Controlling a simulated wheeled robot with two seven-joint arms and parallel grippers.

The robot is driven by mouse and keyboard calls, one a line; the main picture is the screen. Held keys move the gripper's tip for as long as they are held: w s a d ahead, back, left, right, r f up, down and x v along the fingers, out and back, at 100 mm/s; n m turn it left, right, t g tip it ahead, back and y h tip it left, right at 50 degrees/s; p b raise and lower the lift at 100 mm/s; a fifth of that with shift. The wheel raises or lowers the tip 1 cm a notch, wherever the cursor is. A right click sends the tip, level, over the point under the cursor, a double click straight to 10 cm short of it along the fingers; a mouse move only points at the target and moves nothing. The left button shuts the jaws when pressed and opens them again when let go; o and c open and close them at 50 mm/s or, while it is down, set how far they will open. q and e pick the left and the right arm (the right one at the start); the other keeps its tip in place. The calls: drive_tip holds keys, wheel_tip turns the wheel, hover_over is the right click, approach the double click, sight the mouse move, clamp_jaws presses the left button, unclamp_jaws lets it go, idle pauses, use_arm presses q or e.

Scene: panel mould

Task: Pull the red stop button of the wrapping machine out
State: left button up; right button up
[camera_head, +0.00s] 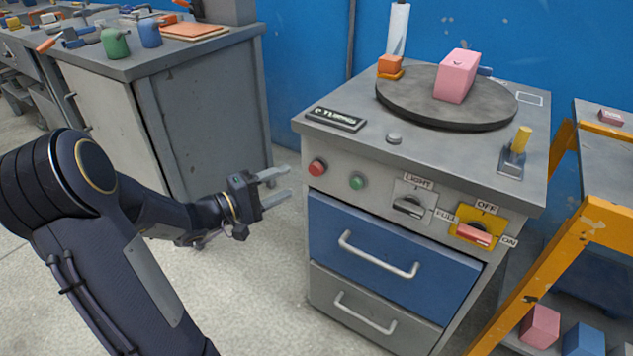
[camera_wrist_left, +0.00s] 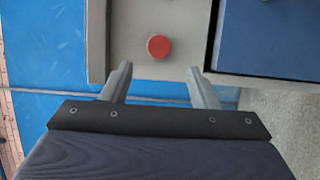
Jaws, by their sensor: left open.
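The red stop button (camera_head: 318,167) is a round knob at the left end of the front panel of the wrapping machine (camera_head: 345,168). My left gripper (camera_head: 283,184) is open and empty, to the left of the panel and apart from the button. In the left wrist view the red button (camera_wrist_left: 159,46) shows beyond the fingertips, roughly centred between the two fingers of my left gripper (camera_wrist_left: 158,72). I cannot tell from the views whether the button is pressed in. My right gripper does not show.
A green button (camera_head: 357,182), a grey light switch (camera_head: 408,206) and a red-handled switch on a yellow plate (camera_head: 474,233) sit along the panel. Below is a blue drawer (camera_head: 390,255) with a handle. A yellow-framed rack (camera_head: 560,250) stands at right. Open floor lies left of the machine.

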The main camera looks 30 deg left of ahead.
sight(315, 172)
use_arm(q)
drive_tip(key=b+x, duration=0.1)
drive_tip(key=x, duration=0.6)
drive_tip(key=shift+d+r, duration=0.1)
drive_tip(key=shift+c, duration=0.3)
clamp_jaws()
drive_tip(key=shift+s+b, duration=0.45)
drive_tip(key=shift+b, duration=0.4)
drive_tip(key=shift+s, duration=0.15)
drive_tip(key=shift+o, duration=0.3)
unclamp_jaws()
